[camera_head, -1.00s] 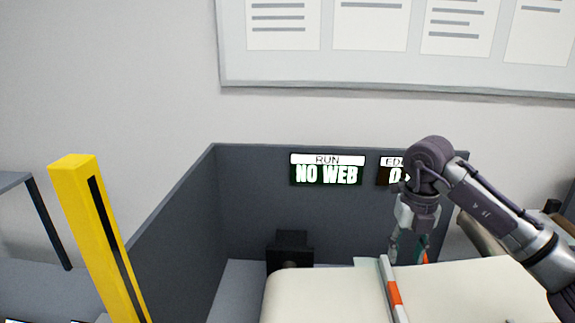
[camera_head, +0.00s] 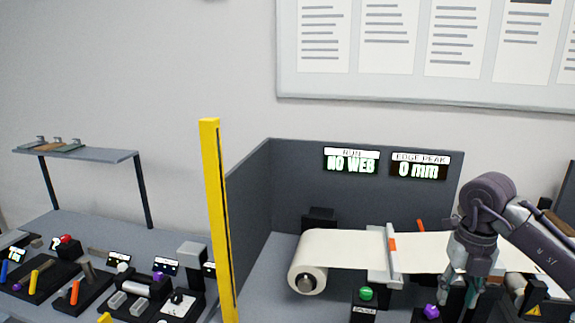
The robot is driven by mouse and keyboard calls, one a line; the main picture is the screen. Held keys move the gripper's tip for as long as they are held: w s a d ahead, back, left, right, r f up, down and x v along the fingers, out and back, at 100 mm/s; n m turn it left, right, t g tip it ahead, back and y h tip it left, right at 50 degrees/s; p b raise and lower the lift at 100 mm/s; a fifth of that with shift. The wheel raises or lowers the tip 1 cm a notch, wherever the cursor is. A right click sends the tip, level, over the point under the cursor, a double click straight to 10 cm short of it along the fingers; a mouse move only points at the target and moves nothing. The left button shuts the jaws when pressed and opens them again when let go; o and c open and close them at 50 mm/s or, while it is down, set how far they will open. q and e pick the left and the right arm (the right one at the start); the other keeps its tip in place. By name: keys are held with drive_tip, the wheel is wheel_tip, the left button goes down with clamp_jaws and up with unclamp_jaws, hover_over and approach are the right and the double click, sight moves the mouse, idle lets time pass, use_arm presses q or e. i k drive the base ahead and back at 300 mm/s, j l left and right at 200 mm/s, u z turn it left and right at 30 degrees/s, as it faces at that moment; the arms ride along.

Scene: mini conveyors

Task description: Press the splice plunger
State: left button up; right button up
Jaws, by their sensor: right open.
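The splice plunger (camera_head: 366,293) is a green round knob on a dark block with a small label reading SPLICE. It stands at the lower middle of the head view, in front of the white web roll's strip. My right gripper (camera_head: 459,294) points down to the right of it, apart from it, with its fingers spread and nothing seen between them. A purple knob (camera_head: 431,311) stands between the plunger and my right gripper, near the bottom edge. My left gripper is not in view.
A white roll (camera_head: 309,263) feeds a strip under a grey bar (camera_head: 385,262). A grey panel (camera_head: 290,190) stands behind, with a display (camera_head: 351,161) reading NO WEB. A yellow post (camera_head: 216,215) rises at left, beside a bench with several small levers and knobs.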

sight(365, 293)
drive_tip(key=k, duration=0.9)
